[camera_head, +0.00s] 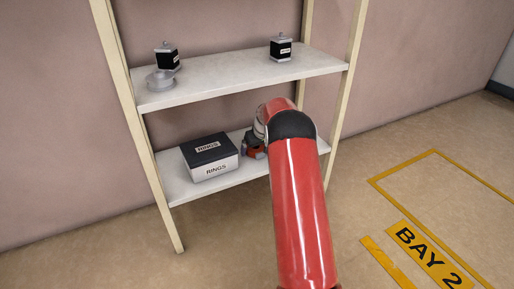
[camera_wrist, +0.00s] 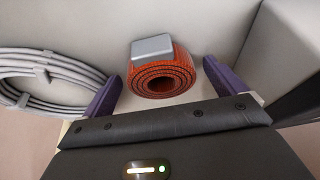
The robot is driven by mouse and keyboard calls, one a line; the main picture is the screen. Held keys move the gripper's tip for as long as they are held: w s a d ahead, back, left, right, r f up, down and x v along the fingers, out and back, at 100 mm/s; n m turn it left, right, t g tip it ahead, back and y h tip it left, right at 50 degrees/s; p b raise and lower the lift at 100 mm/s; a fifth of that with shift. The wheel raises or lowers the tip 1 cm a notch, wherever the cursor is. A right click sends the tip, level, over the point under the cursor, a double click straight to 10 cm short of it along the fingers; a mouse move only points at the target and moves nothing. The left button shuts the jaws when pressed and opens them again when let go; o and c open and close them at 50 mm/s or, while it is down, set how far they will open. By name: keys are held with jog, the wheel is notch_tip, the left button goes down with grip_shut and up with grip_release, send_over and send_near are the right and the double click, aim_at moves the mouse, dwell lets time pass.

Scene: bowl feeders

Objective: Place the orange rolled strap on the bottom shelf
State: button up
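The orange rolled strap (camera_wrist: 160,79), with a grey buckle piece on it, shows in the wrist view against a pale surface. My gripper (camera_wrist: 160,88) is open, with one purple finger on each side of the strap and a visible gap to each. In the head view, my red arm reaches to the bottom shelf (camera_head: 178,187), and a small orange-red patch (camera_head: 249,152), perhaps the strap, shows beside the box there. My arm hides most of that spot. I cannot tell exactly how the strap rests on the surface.
A white box with a black lid, marked RINGS (camera_head: 209,163), stands on the bottom shelf, left of my arm. The upper shelf (camera_head: 225,81) holds dark canisters and a grey round part. A grey cable coil (camera_wrist: 45,75) lies left of my gripper in the wrist view.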

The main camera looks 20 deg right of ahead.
aim_at(259, 151)
jog(key=p+v, duration=0.1)
jog(key=v, duration=0.4)
jog(key=shift+w, duration=0.15)
jog(key=s, duration=1.2)
jog(key=s+a+r, duration=1.4)
jog(key=a+r, duration=0.1)
jog(key=r, duration=0.2)
jog(key=s+a, duration=0.3)
jog(key=s, duration=0.6)
jog(key=s+a+r+t, duration=0.1)
jog(key=s+a, duration=0.2)
jog(key=s, duration=0.6)
jog(key=shift+s, duration=0.25)
jog(key=shift+a+r, duration=0.1)
jog(key=shift+r, duration=0.1)
